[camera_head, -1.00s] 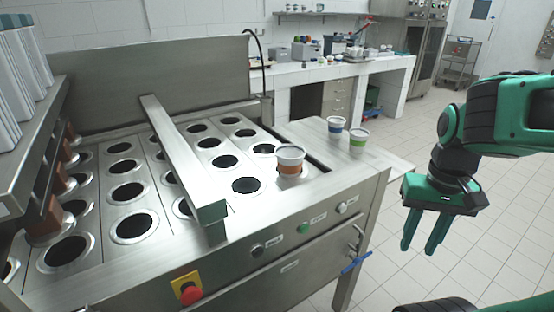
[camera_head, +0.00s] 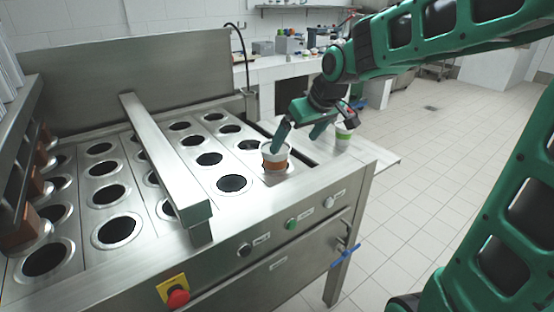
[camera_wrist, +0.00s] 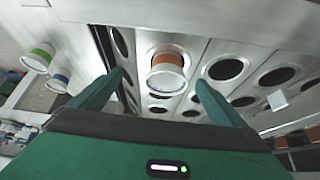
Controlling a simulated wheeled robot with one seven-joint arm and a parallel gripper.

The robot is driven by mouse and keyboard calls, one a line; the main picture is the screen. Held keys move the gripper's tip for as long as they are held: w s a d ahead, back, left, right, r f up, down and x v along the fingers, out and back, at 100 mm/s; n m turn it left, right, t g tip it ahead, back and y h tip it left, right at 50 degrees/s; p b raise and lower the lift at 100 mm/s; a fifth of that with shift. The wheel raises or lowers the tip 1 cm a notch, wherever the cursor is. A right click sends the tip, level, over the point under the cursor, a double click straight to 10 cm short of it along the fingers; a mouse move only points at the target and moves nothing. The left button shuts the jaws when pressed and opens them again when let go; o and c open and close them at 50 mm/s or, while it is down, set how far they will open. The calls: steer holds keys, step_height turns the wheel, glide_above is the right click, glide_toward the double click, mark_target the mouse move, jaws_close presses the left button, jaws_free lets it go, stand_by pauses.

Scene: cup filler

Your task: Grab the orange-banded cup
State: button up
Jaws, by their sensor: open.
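The orange-banded cup (camera_head: 275,158) is white and stands upright in a hole at the near right of the steel filler's hole plate. In the wrist view the cup (camera_wrist: 167,74) appears between the two fingers, beyond their tips. My gripper (camera_head: 296,142) is open and empty, with its fingers pointing down toward the cup. One finger overlaps the cup's rim in the head view; I cannot tell whether they touch. In the wrist view the gripper (camera_wrist: 159,77) has one finger on either side of the cup.
A green-banded cup (camera_head: 343,132) stands on the side shelf to the right, partly behind my gripper. A blue-banded cup (camera_wrist: 59,81) beside it shows in the wrist view. A steel bar (camera_head: 165,160) crosses the hole plate left of the cup. Empty holes surround the cup.

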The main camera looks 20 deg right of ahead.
mark_target(281, 149)
steer(key=w+a+f, duration=0.1)
steer(key=w+f, duration=0.1)
steer(key=w+a+f, duration=0.1)
steer(key=shift+w+a+f, duration=0.15)
steer(key=shift+w+f, duration=0.2)
steer(key=shift+w, duration=0.05)
steer(key=shift+w+a+r+x, duration=0.1)
steer(key=shift+x, duration=0.9)
steer(key=shift+w+a+r+x, duration=0.1)
steer(key=shift+a+x, duration=0.05)
steer(key=shift+x, duration=0.8)
steer(key=shift+w+a+x, duration=0.1)
steer(key=shift+x, duration=0.9)
steer(key=shift+c, duration=0.7)
steer(key=c, duration=1)
steer(key=shift+c, duration=0.5)
